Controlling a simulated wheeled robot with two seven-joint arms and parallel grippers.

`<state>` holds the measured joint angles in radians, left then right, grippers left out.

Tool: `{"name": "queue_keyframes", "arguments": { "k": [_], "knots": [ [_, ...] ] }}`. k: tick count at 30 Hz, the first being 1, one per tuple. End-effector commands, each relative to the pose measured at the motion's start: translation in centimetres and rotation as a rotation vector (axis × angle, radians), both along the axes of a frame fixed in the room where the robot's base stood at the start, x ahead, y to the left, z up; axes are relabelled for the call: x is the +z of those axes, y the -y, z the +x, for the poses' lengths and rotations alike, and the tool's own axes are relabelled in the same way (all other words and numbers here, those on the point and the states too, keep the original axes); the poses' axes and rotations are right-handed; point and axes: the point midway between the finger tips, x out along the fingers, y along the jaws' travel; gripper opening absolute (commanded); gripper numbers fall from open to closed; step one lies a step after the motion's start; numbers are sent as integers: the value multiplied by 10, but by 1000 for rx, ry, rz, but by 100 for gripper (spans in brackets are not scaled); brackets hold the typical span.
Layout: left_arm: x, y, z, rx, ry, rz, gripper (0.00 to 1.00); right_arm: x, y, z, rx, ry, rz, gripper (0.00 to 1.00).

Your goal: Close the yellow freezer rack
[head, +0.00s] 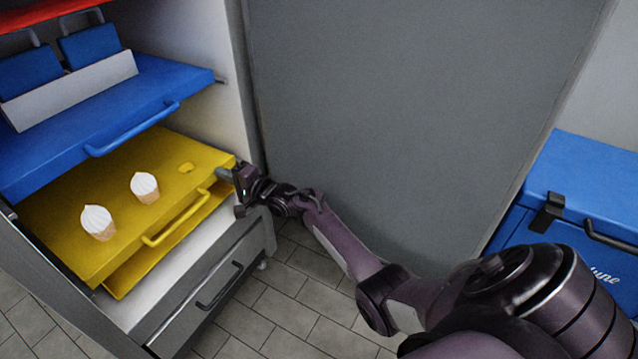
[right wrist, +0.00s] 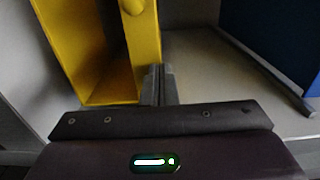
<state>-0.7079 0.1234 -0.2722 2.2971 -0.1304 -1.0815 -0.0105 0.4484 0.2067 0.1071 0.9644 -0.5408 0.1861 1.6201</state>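The yellow freezer rack (head: 130,195) is slid out of the white freezer cabinet, below a blue rack. Two cones with white tops, one cone (head: 145,187) and another cone (head: 98,222), stand on it. A yellow handle (head: 177,220) runs along its front. My right gripper (head: 240,186) is at the rack's right front corner. In the right wrist view its fingers (right wrist: 159,82) look shut together, close beside the yellow rack (right wrist: 143,50), with nothing seen between them. I cannot tell whether they touch the rack. My left gripper is out of view.
The blue rack (head: 140,95) above is also out and holds blue boxes behind a white strip. A grey drawer (head: 215,290) is below. A grey panel (head: 400,110) stands to the right, and a blue cooler (head: 590,190) at far right. Tiled floor lies in front.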

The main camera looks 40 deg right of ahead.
Motion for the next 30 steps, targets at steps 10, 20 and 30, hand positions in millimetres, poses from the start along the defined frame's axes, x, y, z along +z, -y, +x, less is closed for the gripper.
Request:
{"name": "queue_keyframes", "arguments": {
  "k": [10, 20, 30],
  "knots": [
    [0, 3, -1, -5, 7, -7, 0, 1, -2, 6, -2, 1, 1, 0],
    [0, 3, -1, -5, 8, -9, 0, 5, -1, 8, -5, 7, 1, 0],
    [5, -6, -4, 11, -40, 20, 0, 7, -4, 3, -3, 7, 1, 0]
  ]
}}
